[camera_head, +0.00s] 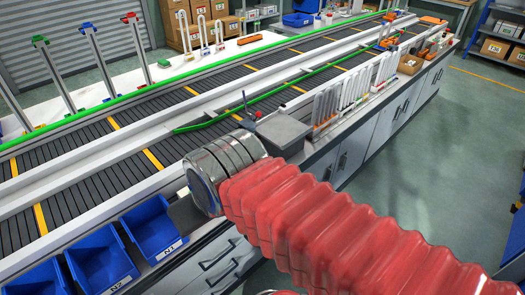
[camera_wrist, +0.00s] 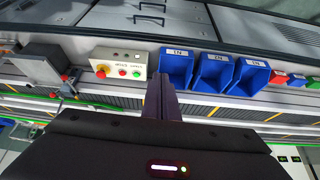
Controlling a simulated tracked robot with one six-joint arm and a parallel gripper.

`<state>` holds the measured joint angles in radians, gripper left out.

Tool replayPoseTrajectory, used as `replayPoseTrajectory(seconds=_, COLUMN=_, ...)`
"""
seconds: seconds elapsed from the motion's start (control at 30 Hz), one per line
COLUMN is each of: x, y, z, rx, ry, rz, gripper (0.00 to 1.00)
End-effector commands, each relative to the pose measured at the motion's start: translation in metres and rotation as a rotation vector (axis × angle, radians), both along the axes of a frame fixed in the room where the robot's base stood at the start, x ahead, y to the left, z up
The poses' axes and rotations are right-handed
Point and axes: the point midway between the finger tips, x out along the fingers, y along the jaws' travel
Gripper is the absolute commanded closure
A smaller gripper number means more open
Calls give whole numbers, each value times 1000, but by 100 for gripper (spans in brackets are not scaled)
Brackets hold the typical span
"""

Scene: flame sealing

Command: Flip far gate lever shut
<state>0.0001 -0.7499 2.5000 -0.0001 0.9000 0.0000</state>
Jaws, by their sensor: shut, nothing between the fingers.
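A small dark lever-like part with a red piece at its base (camera_head: 250,112) stands at the conveyor's near edge, beside a grey box and the end of a diagonal green guide rail (camera_head: 290,83). In the wrist view a red and blue fitting (camera_wrist: 68,82) shows at the left. At the rail's far end is a small blue and orange cluster (camera_head: 386,42); no lever can be made out there. My gripper (camera_wrist: 163,88) is shut and empty, over the bench edge between the button panel and the blue bins.
A button panel (camera_wrist: 118,64) with an emergency stop lies left of my fingers. Several blue bins (camera_wrist: 214,73) are on the right. The grey box (camera_head: 282,131), upright racks (camera_head: 350,88) and a cardboard box (camera_head: 410,64) line the bench.

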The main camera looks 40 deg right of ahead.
Motion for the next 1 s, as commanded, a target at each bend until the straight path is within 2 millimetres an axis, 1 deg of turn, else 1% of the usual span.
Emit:
replayPoseTrajectory(seconds=0.33, x=0, y=0, z=0, rx=4, ry=3, rz=-3, gripper=100)
replayPoseTrajectory(seconds=0.47, x=1, y=0, z=-6, rx=34, ry=30, rz=-31, gripper=100)
replayPoseTrajectory(seconds=0.67, x=5, y=2, z=-28, rx=170, ry=141, rz=-150, gripper=100)
replayPoseTrajectory(seconds=0.8, x=10, y=5, z=-46, rx=313, ry=243, rz=-277, gripper=100)
replayPoseTrajectory(seconds=1.0, x=23, y=8, z=-66, rx=534, ry=370, rz=-470, gripper=100)
